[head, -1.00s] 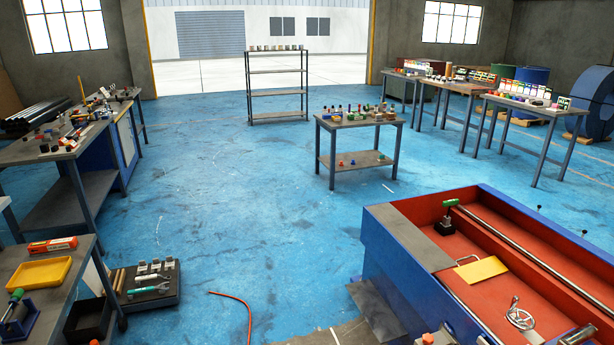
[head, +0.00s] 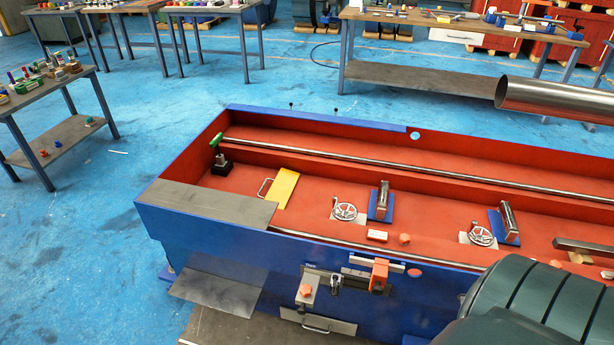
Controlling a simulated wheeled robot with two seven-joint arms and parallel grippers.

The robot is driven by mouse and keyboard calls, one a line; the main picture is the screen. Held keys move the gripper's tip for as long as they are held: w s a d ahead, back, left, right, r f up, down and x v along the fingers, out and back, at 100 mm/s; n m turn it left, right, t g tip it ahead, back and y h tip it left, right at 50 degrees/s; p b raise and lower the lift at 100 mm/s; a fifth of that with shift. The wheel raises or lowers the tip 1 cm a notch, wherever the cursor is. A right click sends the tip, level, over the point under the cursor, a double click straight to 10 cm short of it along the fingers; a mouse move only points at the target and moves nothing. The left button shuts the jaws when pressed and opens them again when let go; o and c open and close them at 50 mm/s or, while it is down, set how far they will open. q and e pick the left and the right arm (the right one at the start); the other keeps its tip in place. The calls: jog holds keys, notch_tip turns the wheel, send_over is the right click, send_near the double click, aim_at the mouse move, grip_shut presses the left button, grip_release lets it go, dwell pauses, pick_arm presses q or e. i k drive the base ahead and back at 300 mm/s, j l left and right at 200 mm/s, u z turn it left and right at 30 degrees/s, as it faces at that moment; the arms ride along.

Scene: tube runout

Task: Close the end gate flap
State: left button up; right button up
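A long blue trough (head: 300,250) with a red inside fills the middle and right of the head view. A yellow plate (head: 286,187) with a metal handle (head: 265,188) lies on the red floor near its left end. I cannot tell for certain whether this plate is the end gate flap. A green-knobbed lever (head: 216,141) on a black block stands in the far left corner. A grey plate (head: 221,205) covers the near left corner. Neither of my grippers is in view.
Handwheels (head: 345,211), blue-based stands (head: 381,202) and a long rod (head: 400,164) are in the trough. A steel tube (head: 560,100) juts in from the right. A dark green ribbed housing (head: 540,305) blocks the lower right.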

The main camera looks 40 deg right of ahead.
aim_at(281, 191)
jog(key=i+j+z, duration=0.25)
jog(key=z, duration=0.15)
jog(key=i+j+z, duration=0.2)
jog(key=j+z, duration=0.15)
jog(key=i+j+z, duration=0.15)
jog(key=j+z, duration=0.25)
jog(key=i+j+z, duration=0.1)
jog(key=j+z, duration=0.25)
jog(key=i+j+z, duration=0.1)
jog(key=j+z, duration=0.2)
jog(key=j, duration=0.4)
